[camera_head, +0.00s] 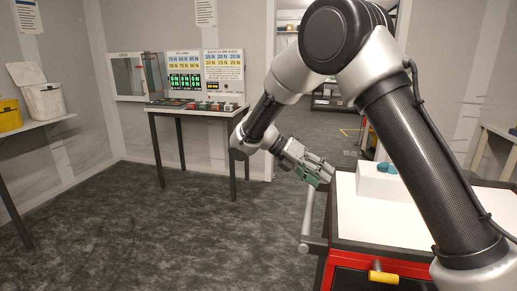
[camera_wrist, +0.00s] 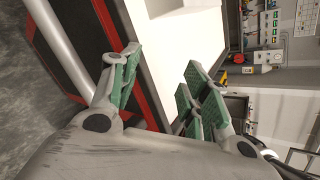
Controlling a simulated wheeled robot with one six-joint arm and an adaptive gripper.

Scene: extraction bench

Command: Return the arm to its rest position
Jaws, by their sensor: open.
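My arm reaches in from the right in the head view, bent at the elbow, with its end pointing down and to the right. My gripper (camera_head: 318,174) is beside the left edge of a red cart with a white top (camera_head: 365,222). In the wrist view my gripper (camera_wrist: 160,85) shows its two green-padded fingers spread apart. Nothing is between them. The fingers overlap the cart's edge in that view; I cannot tell their exact height above it.
A white box (camera_head: 378,186) with a teal object (camera_head: 386,168) stands on the cart. A grey handle bar (camera_head: 308,217) juts from the cart's left side. A table (camera_head: 196,112) with a panel (camera_head: 205,72) stands at the back wall. The dark floor (camera_head: 150,220) at left is clear.

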